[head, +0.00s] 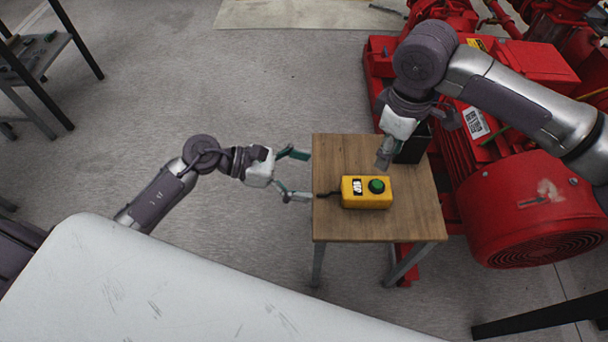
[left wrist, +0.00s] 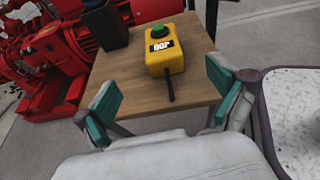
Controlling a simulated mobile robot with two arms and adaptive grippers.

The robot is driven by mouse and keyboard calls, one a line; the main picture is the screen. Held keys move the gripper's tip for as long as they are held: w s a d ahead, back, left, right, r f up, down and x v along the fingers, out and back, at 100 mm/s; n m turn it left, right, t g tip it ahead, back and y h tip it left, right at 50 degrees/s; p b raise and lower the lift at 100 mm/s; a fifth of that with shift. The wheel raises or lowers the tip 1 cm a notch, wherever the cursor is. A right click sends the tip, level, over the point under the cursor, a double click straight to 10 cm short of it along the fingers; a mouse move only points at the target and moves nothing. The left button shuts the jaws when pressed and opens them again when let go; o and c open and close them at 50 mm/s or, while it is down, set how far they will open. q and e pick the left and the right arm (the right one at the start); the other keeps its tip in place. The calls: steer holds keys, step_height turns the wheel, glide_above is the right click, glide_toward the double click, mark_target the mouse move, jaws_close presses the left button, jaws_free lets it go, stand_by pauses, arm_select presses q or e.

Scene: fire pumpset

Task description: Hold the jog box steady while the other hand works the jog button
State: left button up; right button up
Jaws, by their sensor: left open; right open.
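The yellow jog box (head: 366,201) lies on a small wooden table (head: 335,158). Its round green jog button (head: 377,186) is on top, beside a black and white label. A short black cable or stub sticks out of its left end. The box also shows in the left wrist view (left wrist: 165,58), with the stub pointing toward my gripper. My left gripper (head: 292,174) is open and empty at the table's left edge, apart from the box. My right gripper (head: 416,142) is open above the table's back right part, behind the box and not touching it; its fingers are partly hidden.
A black open container (head: 413,150) stands on the table's back right corner, close to my right gripper. The red pump set (head: 530,205) stands just right of the table. A dark-framed bench (head: 40,60) is at the far left. The floor between is clear.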

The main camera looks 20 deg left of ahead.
mark_target(359, 191)
arm_select(q)
steer(key=shift+m, duration=0.3)
steer(key=x, duration=0.4)
steer(key=f+x, duration=0.1)
steer(key=x, duration=0.8)
steer(key=shift+s+d+f, duration=0.1)
steer(key=shift+s+f, duration=0.05)
steer(key=shift+f, duration=0.1)
steer(key=c, duration=1.5)
arm_select(e)
jaws_close()
